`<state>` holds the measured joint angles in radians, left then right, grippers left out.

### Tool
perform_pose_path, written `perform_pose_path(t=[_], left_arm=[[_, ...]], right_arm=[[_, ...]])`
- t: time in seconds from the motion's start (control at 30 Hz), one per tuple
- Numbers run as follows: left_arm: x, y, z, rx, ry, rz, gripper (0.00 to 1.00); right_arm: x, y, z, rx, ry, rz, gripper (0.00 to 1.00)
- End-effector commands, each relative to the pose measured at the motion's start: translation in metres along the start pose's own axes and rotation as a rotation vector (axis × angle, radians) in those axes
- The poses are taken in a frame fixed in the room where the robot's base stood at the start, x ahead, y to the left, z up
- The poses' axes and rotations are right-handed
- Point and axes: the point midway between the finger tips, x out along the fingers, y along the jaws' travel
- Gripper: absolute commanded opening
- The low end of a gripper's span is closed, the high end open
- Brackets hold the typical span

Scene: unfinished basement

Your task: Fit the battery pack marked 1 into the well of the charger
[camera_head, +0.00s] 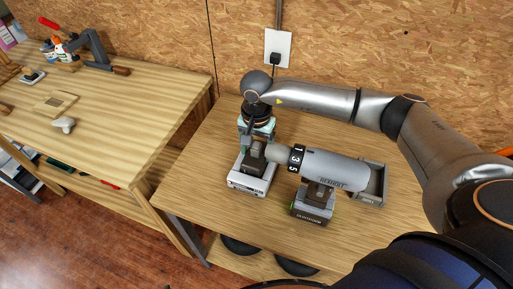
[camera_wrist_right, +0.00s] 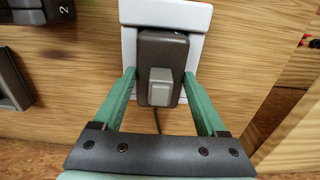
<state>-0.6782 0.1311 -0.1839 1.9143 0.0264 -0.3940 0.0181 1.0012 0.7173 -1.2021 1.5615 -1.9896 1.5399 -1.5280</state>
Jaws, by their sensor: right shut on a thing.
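The charger (camera_head: 246,184) is a pale grey-white box on the small table, left of the drill. It also shows at the top of the right wrist view (camera_wrist_right: 130,45). My right gripper (camera_head: 257,146) reaches down at the charger's far side. In the wrist view its green fingers (camera_wrist_right: 160,82) are shut on the sides of a dark battery pack (camera_wrist_right: 163,48) with a grey block on its near face. The pack (camera_head: 254,158) is at the charger; I cannot tell how deep it sits in the well. No number shows on it. My left gripper is out of view.
A grey drill (camera_head: 335,170) with a numbered collar stands close right of the charger on its own battery (camera_head: 312,209). A cord runs from the charger towards the wall outlet (camera_head: 277,48). A longer workbench (camera_head: 120,110) stands left.

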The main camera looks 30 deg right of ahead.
Motion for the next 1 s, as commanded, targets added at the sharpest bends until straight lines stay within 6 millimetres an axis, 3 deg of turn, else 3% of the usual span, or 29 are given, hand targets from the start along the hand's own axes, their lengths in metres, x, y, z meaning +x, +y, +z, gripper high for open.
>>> perform_pose_path(t=[0.27,0.3,0.5,0.83,1.0], left_arm=[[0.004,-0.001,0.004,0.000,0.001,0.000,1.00],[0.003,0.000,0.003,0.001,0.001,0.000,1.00],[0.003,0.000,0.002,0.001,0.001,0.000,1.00],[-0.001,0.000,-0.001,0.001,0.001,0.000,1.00],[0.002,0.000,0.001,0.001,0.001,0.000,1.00]], right_arm=[[0.003,-0.001,-0.001,0.000,0.002,-0.003,0.00],[0.003,0.000,0.000,0.000,0.001,0.000,0.77],[0.002,0.000,0.000,0.000,0.001,0.000,0.99],[-0.002,0.000,0.000,0.000,0.000,0.000,1.00],[-0.026,-0.001,-0.001,-0.001,0.003,-0.004,1.00]])
